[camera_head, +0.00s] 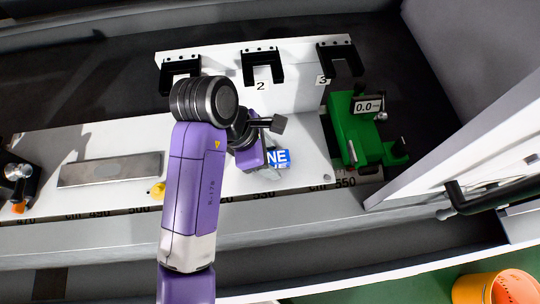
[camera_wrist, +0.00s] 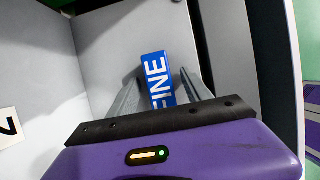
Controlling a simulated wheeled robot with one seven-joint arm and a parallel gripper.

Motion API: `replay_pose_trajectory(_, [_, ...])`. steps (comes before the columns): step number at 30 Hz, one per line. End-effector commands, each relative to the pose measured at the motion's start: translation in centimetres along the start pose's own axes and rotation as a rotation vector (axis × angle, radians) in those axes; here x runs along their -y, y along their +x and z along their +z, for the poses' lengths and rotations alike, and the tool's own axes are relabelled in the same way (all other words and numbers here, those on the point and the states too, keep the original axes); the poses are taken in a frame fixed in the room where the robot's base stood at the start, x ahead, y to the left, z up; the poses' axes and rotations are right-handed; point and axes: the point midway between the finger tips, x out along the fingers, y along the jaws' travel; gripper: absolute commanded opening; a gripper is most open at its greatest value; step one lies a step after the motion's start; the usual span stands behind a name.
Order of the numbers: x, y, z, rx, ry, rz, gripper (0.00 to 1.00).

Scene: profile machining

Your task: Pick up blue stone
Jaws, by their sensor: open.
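The blue stone (camera_wrist: 156,80) is a small block with white "FINE" lettering. In the wrist view it stands between the two grey fingers of my gripper (camera_wrist: 161,76), which are open on either side of it. I cannot tell whether either finger touches it. In the head view the blue stone (camera_head: 279,158) shows at the right side of my gripper, on the white surface, partly hidden by my purple hand.
A white rack (camera_head: 300,85) with black numbered holders stands behind. A green device (camera_head: 353,130) with a "0.0" display is at right. A grey flat bar (camera_head: 110,169) and a small yellow object (camera_head: 157,190) lie left. An orange bucket (camera_head: 495,288) is lower right.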

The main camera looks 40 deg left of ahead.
Motion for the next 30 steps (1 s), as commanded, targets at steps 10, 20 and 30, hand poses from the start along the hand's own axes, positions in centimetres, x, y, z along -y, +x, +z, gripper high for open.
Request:
replay_pose_trajectory(10, [0.03,0.19,-0.03,0.001,0.0,-0.001,0.57])
replay_pose_trajectory(20, [0.02,0.32,-0.12,0.0,0.0,-0.001,0.57])
replay_pose_trajectory(30, [0.04,0.33,-0.11,0.0,0.0,-0.001,0.04])
